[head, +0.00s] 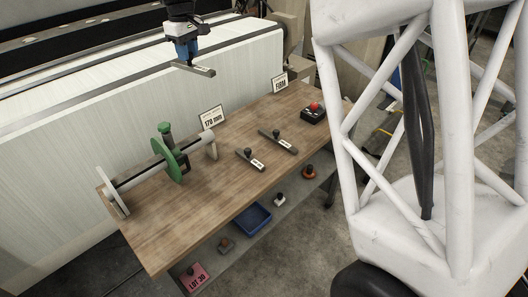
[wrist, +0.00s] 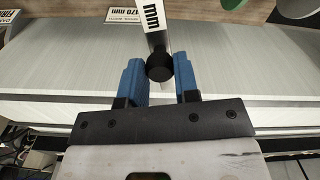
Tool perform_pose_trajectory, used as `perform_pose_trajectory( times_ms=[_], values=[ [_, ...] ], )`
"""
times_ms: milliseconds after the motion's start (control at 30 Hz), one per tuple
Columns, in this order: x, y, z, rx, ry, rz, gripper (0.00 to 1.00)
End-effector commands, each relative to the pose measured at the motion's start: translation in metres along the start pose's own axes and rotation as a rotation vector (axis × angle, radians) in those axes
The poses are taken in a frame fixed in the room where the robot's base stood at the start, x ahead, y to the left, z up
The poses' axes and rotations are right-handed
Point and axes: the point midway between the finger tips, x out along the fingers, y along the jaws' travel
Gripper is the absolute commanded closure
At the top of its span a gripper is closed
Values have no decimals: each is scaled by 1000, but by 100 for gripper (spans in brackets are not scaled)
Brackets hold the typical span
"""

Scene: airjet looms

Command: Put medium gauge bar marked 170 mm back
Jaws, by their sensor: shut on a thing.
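My gripper (head: 187,47) has blue fingers and is raised above the bench, in front of the pale loom. It is shut on a gauge bar (head: 195,69), a grey bar held roughly level. In the wrist view, the bar's black round knob (wrist: 160,67) sits between my blue fingers (wrist: 160,85). Its white label shows "mm", but I cannot read a number. Two other dark bars with white labels lie on the bench: a shorter one (head: 250,160) and a longer one (head: 278,141). Their numbers are too small to read.
The wooden bench (head: 215,205) holds a roller with a green flange (head: 175,165), a "170 mm" sign (head: 211,117), a "FIRM" sign (head: 280,82) and a red-button box (head: 314,113). A blue bin (head: 252,219) and a pink "LOT-20" block (head: 195,278) are on the shelf below.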

Motion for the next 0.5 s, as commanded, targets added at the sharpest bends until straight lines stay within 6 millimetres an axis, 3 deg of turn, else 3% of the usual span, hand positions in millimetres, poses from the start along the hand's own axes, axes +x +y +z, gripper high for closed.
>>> perform_pose_trajectory(
  times_ms=[100, 500],
  values=[
    [10, 33, 19, 86, -1, -1, 98],
    [41, 129, 85, 367, 0, 0, 98]
  ],
)
